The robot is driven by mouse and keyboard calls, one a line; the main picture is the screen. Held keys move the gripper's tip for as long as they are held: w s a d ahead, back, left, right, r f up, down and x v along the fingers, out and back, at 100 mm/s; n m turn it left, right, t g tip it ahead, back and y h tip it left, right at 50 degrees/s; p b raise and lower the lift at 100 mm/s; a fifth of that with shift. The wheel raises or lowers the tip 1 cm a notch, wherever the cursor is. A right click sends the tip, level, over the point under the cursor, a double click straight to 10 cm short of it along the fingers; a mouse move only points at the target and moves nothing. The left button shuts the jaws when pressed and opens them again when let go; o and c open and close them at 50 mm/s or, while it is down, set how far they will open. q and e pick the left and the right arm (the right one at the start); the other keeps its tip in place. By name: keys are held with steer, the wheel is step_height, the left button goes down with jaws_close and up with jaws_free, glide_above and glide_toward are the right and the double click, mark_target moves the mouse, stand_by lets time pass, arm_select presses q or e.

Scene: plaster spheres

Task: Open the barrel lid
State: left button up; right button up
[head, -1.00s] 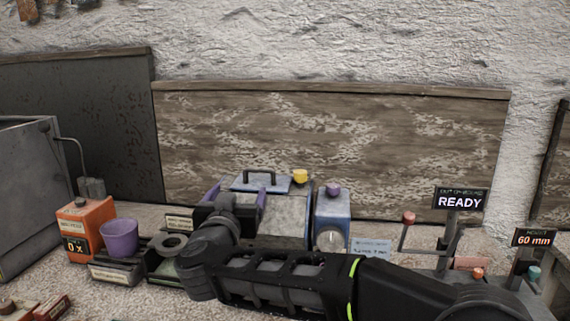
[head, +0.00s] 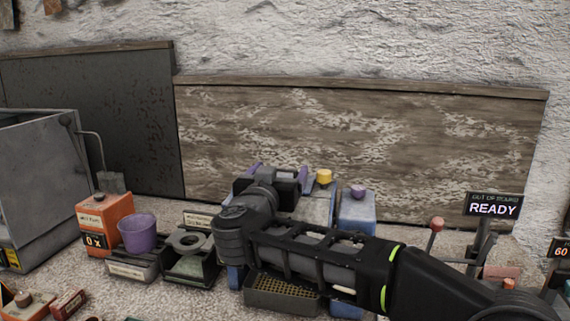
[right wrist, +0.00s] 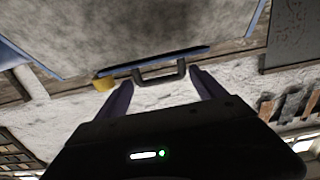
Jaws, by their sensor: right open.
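The barrel lid (right wrist: 150,35) is a grey slab with a blue edge and a dark bracket handle (right wrist: 160,74), seen close in the right wrist view. In the head view a grey strip of the lid (head: 313,210) shows to the right of my wrist, and the handle is hidden. My right gripper (head: 279,172) is open at the lid's far edge. In the right wrist view its two purple fingers (right wrist: 160,90) stand on either side of the handle, apart from it. My left gripper is not in view.
A yellow knob (head: 323,177) and a blue box with a purple knob (head: 358,205) stand just right of my gripper. A purple cup (head: 138,233), an orange counter box (head: 105,222) and a grey holder (head: 190,262) lie left. A READY sign (head: 493,206) stands right.

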mark_target(283, 168)
steer(key=x, duration=0.5)
steer(key=shift+s, duration=0.1)
steer(key=shift+p, duration=0.3)
jaws_close()
stand_by(0.5)
